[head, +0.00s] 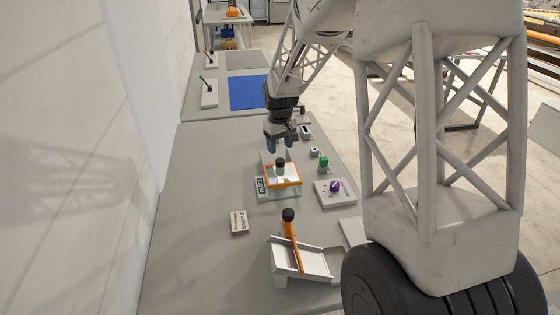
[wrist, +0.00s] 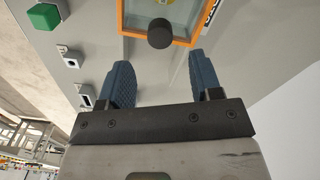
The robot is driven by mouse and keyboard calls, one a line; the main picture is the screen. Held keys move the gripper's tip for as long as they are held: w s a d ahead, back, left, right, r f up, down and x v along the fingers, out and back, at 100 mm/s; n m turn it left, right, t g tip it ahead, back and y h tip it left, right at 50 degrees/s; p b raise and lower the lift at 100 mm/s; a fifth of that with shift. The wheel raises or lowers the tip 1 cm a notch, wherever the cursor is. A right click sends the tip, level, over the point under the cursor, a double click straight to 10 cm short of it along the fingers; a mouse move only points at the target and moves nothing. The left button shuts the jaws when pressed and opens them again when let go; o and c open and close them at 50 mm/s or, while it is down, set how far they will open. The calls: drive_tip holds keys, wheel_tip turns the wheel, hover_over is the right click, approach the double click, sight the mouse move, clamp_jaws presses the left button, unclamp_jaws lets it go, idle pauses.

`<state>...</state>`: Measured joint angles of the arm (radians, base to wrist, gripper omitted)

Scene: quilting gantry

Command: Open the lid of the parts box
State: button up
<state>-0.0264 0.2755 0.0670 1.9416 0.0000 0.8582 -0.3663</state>
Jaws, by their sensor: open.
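The parts box (head: 282,194) stands on the grey bench, with a clear lid framed in orange (head: 284,184). A dark round knob (head: 280,162) stands up from the lid, which appears to be down. My gripper (head: 282,148) is open and empty, just behind and above the box. Its blue fingers also show in the wrist view (wrist: 160,64), spread apart, with the knob beyond their tips and not between them.
A green block (head: 323,162) and a plate with a purple knob (head: 335,187) sit right of the box. A white tray with an orange, black-knobbed lever (head: 290,240) stands in front. A small label block (head: 239,222) lies front left. The bench's left side is clear.

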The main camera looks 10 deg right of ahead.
sight(280, 160)
drive_tip(key=shift+f, duration=3.35)
